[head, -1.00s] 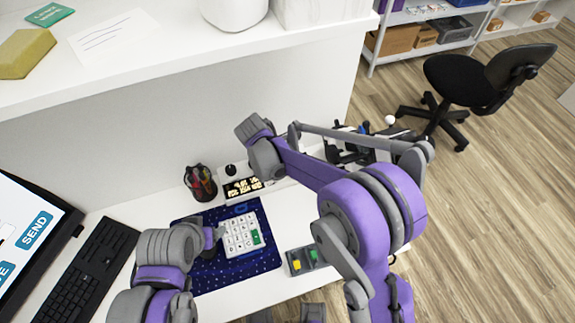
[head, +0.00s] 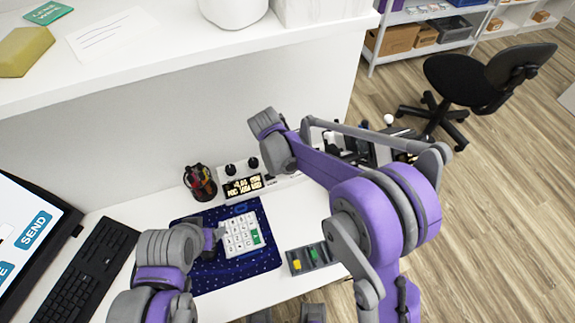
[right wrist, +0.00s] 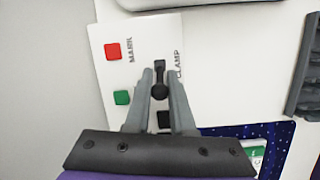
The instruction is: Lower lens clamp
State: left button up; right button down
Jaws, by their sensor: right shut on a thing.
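In the right wrist view, a black lever with a round knob (right wrist: 159,91) stands at a slot beside the word CLAMP on a white panel (right wrist: 142,30). My right gripper (right wrist: 160,76) is shut on this lever, one finger on each side. In the head view, the lens device (head: 335,145) is mostly hidden behind my right arm, and the right gripper cannot be made out. My left gripper (head: 217,233) is by the left edge of the white keypad (head: 241,236); its finger gap is unclear. No lens can be made out.
The panel also has a red button (right wrist: 113,50) and a green button (right wrist: 122,97). A shelf (head: 180,75) overhangs behind.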

jog(key=y, duration=0.1)
jog(key=d+g+y+b, duration=0.1)
jog(key=y, duration=0.2)
jog(key=shift+w+d+r, duration=0.15)
jog(key=shift+w+d, duration=0.1)
jog(key=shift+d, duration=0.05)
jog(key=c, duration=1.1)
grip_release()
jog(key=r, duration=0.7)
jog(key=d+r, duration=0.1)
jog(key=r, duration=0.2)
jog(key=shift+w+r, duration=0.1)
jog(key=shift+r, duration=0.3)
jog(key=shift+o, duration=0.5)
